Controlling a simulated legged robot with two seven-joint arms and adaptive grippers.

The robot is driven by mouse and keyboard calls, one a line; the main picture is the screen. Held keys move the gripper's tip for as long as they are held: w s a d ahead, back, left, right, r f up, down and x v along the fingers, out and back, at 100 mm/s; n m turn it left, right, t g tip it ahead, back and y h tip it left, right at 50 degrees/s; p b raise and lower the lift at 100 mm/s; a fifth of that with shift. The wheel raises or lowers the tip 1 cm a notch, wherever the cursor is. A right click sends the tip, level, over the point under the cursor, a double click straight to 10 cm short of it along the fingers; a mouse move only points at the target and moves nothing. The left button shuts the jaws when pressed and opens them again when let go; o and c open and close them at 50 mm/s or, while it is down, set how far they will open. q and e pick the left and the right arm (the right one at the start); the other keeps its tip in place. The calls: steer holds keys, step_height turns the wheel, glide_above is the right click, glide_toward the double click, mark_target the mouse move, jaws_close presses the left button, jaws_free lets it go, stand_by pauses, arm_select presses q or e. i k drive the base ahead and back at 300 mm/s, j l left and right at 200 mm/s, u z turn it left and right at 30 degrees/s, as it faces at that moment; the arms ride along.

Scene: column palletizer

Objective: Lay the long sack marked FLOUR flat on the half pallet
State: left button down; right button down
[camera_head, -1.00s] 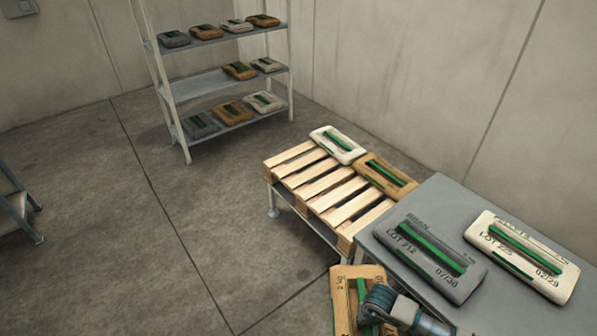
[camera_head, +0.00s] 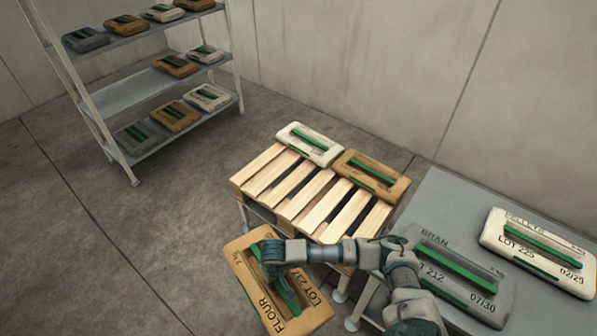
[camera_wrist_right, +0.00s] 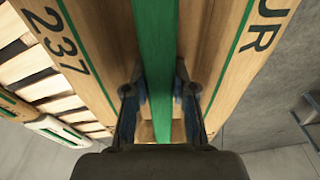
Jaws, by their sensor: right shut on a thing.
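The long tan sack marked FLOUR (camera_head: 245,264), with LOT 237 and a green handle strip, is in front of the half pallet in the head view. My right gripper (camera_head: 276,272) is shut on its green strip and holds the sack off the pallet, over the floor. In the right wrist view the sack (camera_wrist_right: 226,40) fills the middle, with the gripper's fingers (camera_wrist_right: 160,95) on both sides of the green strip. The wooden half pallet (camera_head: 300,205) stands on a low stand; its front slats are bare. My left gripper is not in view.
A white sack (camera_head: 305,150) and a tan sack (camera_head: 365,190) lie along the pallet's far edge. A grey table (camera_head: 440,200) at right bears a grey BRAN sack (camera_head: 490,305) and a white PELLETS sack (camera_head: 520,235). A shelf rack (camera_head: 125,95) with several sacks stands at left.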

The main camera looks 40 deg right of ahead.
mark_target(287, 167)
steer(key=i+j+z, duration=0.1)
steer(key=i, duration=1.15)
steer(key=i+j+z, duration=0.1)
steer(key=i+z, duration=0.25)
steer(key=i+j+z, duration=0.3)
steer(key=i, duration=0.15)
steer(key=i+j+z, duration=0.2)
steer(key=i+z, duration=0.15)
